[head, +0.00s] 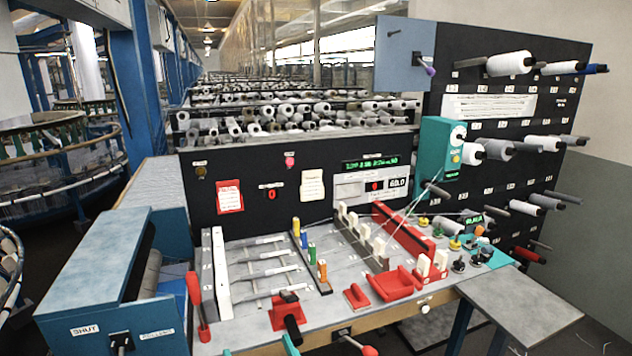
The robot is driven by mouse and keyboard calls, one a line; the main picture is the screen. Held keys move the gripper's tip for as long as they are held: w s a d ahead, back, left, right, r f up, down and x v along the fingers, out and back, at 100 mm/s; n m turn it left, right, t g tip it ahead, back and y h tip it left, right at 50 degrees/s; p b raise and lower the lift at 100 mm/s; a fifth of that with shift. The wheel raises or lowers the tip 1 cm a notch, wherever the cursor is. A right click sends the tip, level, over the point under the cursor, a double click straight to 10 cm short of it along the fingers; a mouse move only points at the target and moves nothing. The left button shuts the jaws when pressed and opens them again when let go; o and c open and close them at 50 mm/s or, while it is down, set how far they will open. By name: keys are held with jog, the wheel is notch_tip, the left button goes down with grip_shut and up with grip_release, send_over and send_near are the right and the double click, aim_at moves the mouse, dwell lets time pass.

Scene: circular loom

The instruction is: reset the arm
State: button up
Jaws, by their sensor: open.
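My arm and gripper do not show in the head view, so I cannot see the pose of the arm or what is near the gripper. The loom's work table (245,322) fills the lower middle. On it are a red upright handle (195,300), a red block with a black grip (288,312), a red tray (393,284) and a small red block (356,296). A dark panel (330,215) with red and green displays stands behind the table.
A blue box (95,270) labelled "SHUT" stands at the left. A black peg board (500,130) with several thread spools (508,64) sticking out rises at the right. A grey side shelf (520,300) at the lower right is bare. Rows of spools fill the back.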

jog(key=s+d+f+m+h, duration=0.3)
jog(key=s+f+h, duration=0.1)
jog(key=s+f, duration=0.35)
jog(key=s+d+f+m+h, duration=0.2)
jog(key=s+f+m+h, duration=0.2)
jog(key=s+f, duration=0.4)
jog(key=s+d+f+n+g, duration=0.1)
jog(key=s+d+f+n, duration=0.1)
jog(key=s, duration=0.7)
jog(key=s+d+f+n+g, duration=0.1)
jog(key=s+d, duration=0.3)
jog(key=s, duration=0.6)
jog(key=shift+s+f+n+h, duration=0.3)
jog(key=shift+f+n, duration=0.1)
jog(key=shift+f, duration=0.3)
